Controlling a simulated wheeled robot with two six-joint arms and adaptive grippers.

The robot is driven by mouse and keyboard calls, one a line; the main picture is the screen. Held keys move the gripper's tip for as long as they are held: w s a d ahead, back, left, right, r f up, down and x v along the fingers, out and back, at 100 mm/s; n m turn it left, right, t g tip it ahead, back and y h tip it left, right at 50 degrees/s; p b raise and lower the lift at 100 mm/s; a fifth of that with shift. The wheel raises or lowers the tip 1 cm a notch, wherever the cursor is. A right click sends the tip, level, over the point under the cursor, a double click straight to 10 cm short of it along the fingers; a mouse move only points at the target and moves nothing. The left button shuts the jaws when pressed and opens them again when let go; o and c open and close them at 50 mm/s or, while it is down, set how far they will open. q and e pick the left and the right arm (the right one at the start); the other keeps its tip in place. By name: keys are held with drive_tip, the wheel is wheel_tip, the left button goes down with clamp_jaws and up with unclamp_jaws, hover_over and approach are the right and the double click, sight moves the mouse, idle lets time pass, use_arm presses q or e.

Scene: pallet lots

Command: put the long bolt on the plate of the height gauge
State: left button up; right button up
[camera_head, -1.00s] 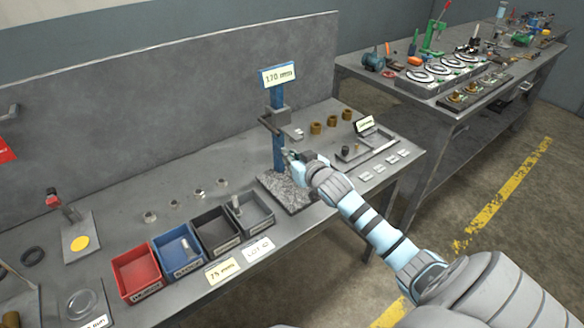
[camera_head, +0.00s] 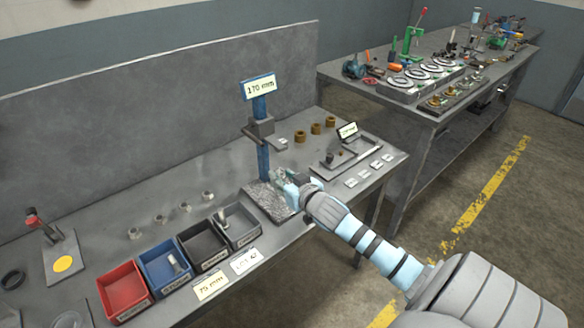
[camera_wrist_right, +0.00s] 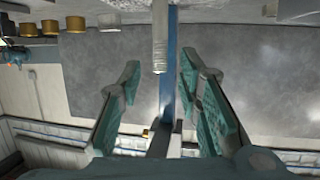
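The height gauge has a blue column (camera_head: 263,160) with a 170 mm sign (camera_head: 261,88), a dark slider (camera_head: 259,128) and a speckled grey plate (camera_head: 262,205) at its foot. My right gripper (camera_head: 290,187) is over the plate, beside the column, and hides part of both. In the right wrist view, which looks upside down, a grey threaded bolt (camera_wrist_right: 160,35) stands in line with the blue column. My right gripper (camera_wrist_right: 158,72) is open there, with a finger on each side of the bolt's end and gaps between. The bolt's foot is cut off. My left gripper is out of view.
Red (camera_head: 123,292), blue (camera_head: 165,270), black (camera_head: 203,247) and grey (camera_head: 236,226) bins line the front edge; the blue and grey ones hold bolts. Several brass bushings (camera_head: 316,128) and a tray (camera_head: 340,160) are behind, to the right. A second bench (camera_head: 440,110) stands beyond.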

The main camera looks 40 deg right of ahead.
drive_tip(key=p+v, duration=0.1)
drive_tip(key=v, duration=0.7)
drive_tip(key=shift+p, duration=0.3)
drive_tip(key=shift+r, duration=0.1)
drive_tip(key=shift+s, duration=0.15)
